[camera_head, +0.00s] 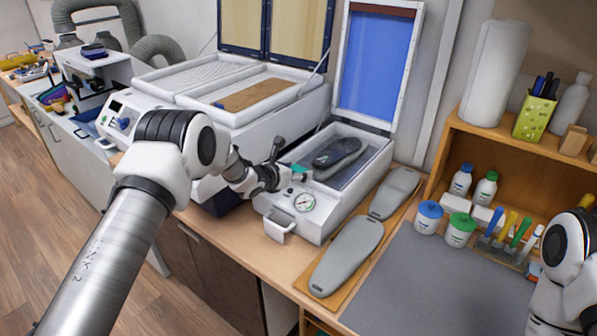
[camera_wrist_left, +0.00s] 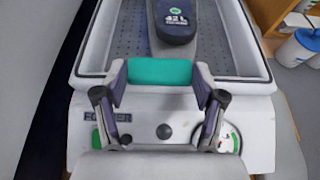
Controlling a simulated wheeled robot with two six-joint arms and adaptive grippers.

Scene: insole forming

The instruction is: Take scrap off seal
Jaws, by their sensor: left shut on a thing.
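The scrap, a small teal-green piece (camera_wrist_left: 160,71), is between the fingertips of my left gripper (camera_wrist_left: 162,82), which is shut on it. In the head view the scrap (camera_head: 299,169) shows at the front edge of the open white press (camera_head: 318,226), with my left gripper (camera_head: 282,174) beside it. The dark seal (camera_wrist_left: 88,79) runs along the rim of the press. The scrap and fingers cover the middle of its front stretch. I cannot tell whether the scrap touches the seal. My right gripper is out of view.
A dark form marked 42 L (camera_wrist_left: 175,22) lies in the press bed. The lid with its blue sheet (camera_head: 376,66) stands open behind. Two grey forms (camera_head: 347,256) lie on a board at the right. A larger white machine (camera_head: 150,126) stands at the left. The grey mat (camera_head: 430,285) is clear.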

